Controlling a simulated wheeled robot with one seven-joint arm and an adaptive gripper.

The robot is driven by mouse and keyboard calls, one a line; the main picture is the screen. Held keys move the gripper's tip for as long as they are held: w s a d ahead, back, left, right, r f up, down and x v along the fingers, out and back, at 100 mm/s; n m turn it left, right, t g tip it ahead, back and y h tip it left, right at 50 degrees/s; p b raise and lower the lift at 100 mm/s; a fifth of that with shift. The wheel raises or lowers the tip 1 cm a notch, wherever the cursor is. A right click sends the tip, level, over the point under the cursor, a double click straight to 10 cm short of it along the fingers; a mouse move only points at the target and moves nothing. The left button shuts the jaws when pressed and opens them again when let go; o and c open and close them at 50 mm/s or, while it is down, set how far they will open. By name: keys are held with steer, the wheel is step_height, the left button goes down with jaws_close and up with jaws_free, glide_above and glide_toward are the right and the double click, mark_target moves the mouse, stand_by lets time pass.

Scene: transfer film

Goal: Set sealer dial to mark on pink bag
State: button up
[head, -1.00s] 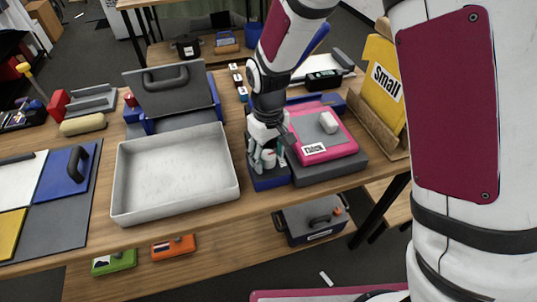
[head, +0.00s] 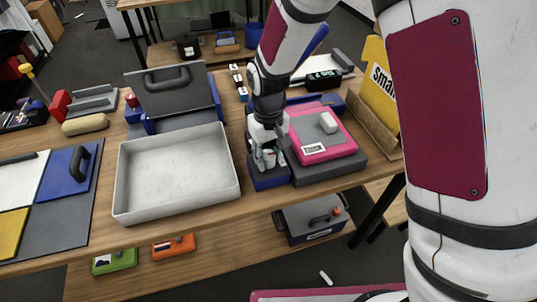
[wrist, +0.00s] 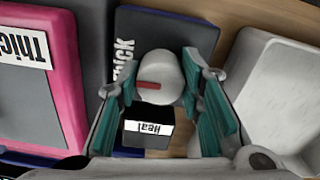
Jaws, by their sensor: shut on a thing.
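The pink bag (head: 325,150) lies on the dark sealer (head: 335,168), and its white label reads "Thick" in the wrist view (wrist: 25,45). Beside it is the sealer's blue control panel (head: 270,180), with the word "THICK" printed on it in the wrist view (wrist: 122,60). The pale round dial (wrist: 163,75) has a red pointer line directed left, toward the panel edge below that word. My gripper (wrist: 168,98) is shut on the dial, with one green-padded finger on each side. The dial is mostly hidden by the fingers in the head view.
A black block labelled like "Heat" (wrist: 148,130) sits beside the dial, between my fingers. An empty white tray (head: 175,175) stands left of the sealer. A yellow "Small" folder (head: 376,85) stands at the right in a wooden holder.

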mark_target(268, 156)
steer(key=o, duration=1.2)
steer(key=shift+c, duration=0.2)
steer(key=shift+s, duration=0.1)
steer(key=shift+a, duration=0.15)
steer(key=shift+r, duration=0.45)
step_height(268, 156, up, 11)
